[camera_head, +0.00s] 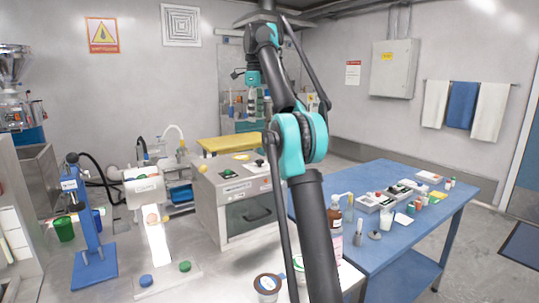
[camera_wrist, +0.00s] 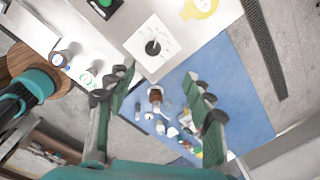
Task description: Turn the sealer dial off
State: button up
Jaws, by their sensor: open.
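The sealer dial is a small black knob (camera_wrist: 152,48) on a white square plate with markings around it. The plate is on the top of a steel box, near a corner, in the wrist view. In the head view the dial (camera_head: 258,162) sits on the box top (camera_head: 225,185). Its exact setting is too small to read. My gripper (camera_wrist: 160,76) is open and empty, with its two dark green fingers apart. In the wrist view the dial appears between and just beyond the fingertips, not touched. In the head view my gripper (camera_head: 256,100) hangs above and behind the box.
A blue table (camera_head: 415,235) with bottles and small boxes stands right of the box. Cups (camera_head: 268,284) stand in front. A blue press (camera_head: 85,230) stands at left.

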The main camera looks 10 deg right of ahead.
aim_at(260, 160)
jog(key=shift+m+g, duration=0.4)
jog(key=shift+m, duration=0.3)
jog(key=f, duration=1.1)
jog(key=d+f, duration=0.1)
jog(key=f, duration=0.5)
jog(key=shift+s, duration=0.35)
jog(key=shift+r, duration=0.1)
jog(key=c, duration=1.2)
jog(key=shift+o, duration=0.2)
jog(key=shift+n, duration=0.3)
jog(key=n, duration=1.1)
jog(key=shift+n, duration=0.3)
